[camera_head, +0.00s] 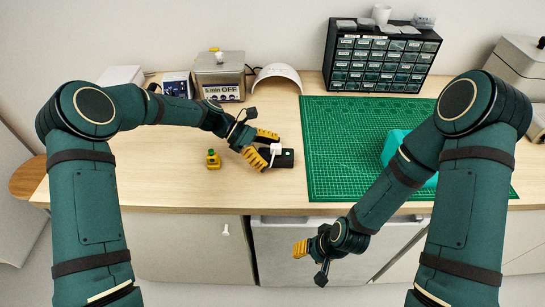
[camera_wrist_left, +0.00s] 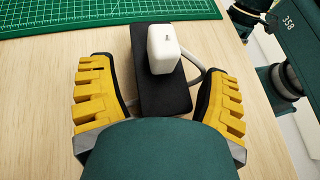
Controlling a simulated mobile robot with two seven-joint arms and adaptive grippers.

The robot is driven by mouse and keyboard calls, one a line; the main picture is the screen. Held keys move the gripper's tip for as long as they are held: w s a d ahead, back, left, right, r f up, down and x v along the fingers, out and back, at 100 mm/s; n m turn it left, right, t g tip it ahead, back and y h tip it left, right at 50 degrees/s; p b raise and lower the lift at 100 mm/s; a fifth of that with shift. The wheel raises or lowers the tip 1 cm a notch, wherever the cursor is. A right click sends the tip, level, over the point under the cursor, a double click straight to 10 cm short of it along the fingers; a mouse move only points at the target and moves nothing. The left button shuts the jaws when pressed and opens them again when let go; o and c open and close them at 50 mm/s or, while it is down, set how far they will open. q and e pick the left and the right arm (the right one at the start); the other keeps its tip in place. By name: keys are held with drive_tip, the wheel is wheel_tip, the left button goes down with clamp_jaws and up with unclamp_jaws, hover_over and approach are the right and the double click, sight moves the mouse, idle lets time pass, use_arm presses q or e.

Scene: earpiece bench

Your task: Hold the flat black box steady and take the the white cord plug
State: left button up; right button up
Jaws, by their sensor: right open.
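The flat black box (camera_head: 287,160) lies on the wooden table, left of the green mat. The white plug (camera_head: 276,148) sits on top of the box and also shows in the left wrist view (camera_wrist_left: 163,50). A grey cord loops out beside the box (camera_wrist_left: 147,97) in that view. My left gripper (camera_head: 262,148) is open, with one yellow finger on each side of the box; a gap shows at the right finger, and contact at the left cannot be told. My right gripper (camera_head: 305,249) is open and empty, in front of the table's front edge.
A small yellow item (camera_head: 213,160) stands left of my left gripper. The green cutting mat (camera_head: 335,150) holds a teal block (camera_head: 393,146). A drawer cabinet (camera_head: 382,60), a device reading OFF (camera_head: 219,75) and a white rounded object (camera_head: 278,75) stand at the back.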

use_arm(q)
drive_tip(key=shift+d+f, duration=0.2)
drive_tip(key=shift+c, duration=0.2)
drive_tip(key=c, duration=0.8)
use_arm(e)
drive_tip(key=shift+c, duration=0.3)
